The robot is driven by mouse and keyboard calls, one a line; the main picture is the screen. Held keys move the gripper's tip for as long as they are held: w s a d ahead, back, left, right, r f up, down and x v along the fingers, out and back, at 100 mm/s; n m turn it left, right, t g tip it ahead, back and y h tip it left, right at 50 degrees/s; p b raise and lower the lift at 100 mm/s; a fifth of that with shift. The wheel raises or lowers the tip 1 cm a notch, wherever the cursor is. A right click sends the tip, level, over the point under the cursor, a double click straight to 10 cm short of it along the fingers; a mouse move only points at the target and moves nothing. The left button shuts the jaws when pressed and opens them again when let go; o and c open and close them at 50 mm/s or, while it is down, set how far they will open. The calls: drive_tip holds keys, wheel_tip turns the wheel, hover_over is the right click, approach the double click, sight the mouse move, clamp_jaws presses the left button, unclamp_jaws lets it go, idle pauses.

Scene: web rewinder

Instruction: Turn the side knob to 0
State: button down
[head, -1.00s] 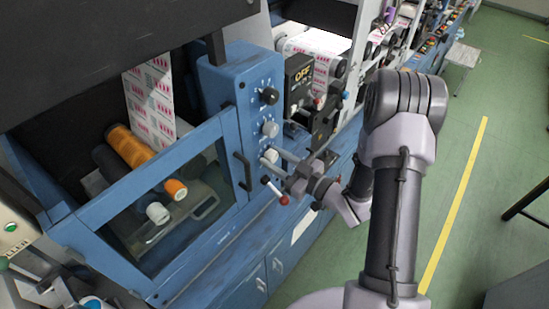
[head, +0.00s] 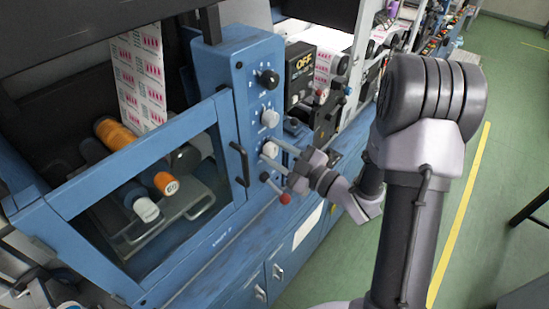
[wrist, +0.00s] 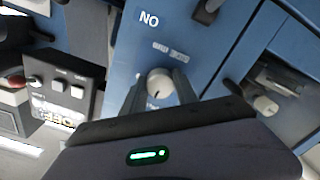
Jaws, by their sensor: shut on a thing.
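The side knob (head: 269,149) is a small white knob, the lowest of a column of knobs on the blue panel. My gripper (head: 271,153) reaches it from the right with one finger on each side. In the wrist view the round knob (wrist: 159,82) has a dark pointer line on its face and sits between the two fingers of my gripper (wrist: 159,92). The gripper is shut on it. The dial marks around the knob are mostly hidden or too small to read.
Above it on the panel are another white knob (head: 270,118) and a black knob (head: 268,79). A red-balled lever (head: 285,198) sticks out just below my gripper. A dark door handle (head: 239,164) is to the left. Green floor lies open to the right.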

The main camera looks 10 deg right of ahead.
drive_tip(key=shift+n, duration=0.4)
drive_tip(key=c, duration=0.9)
unclamp_jaws()
drive_tip(key=shift+c, duration=0.2)
drive_tip(key=p+v, duration=0.1)
drive_tip(key=v, duration=1.6)
drive_tip(key=shift+s, duration=0.15)
drive_tip(key=shift+d, duration=0.1)
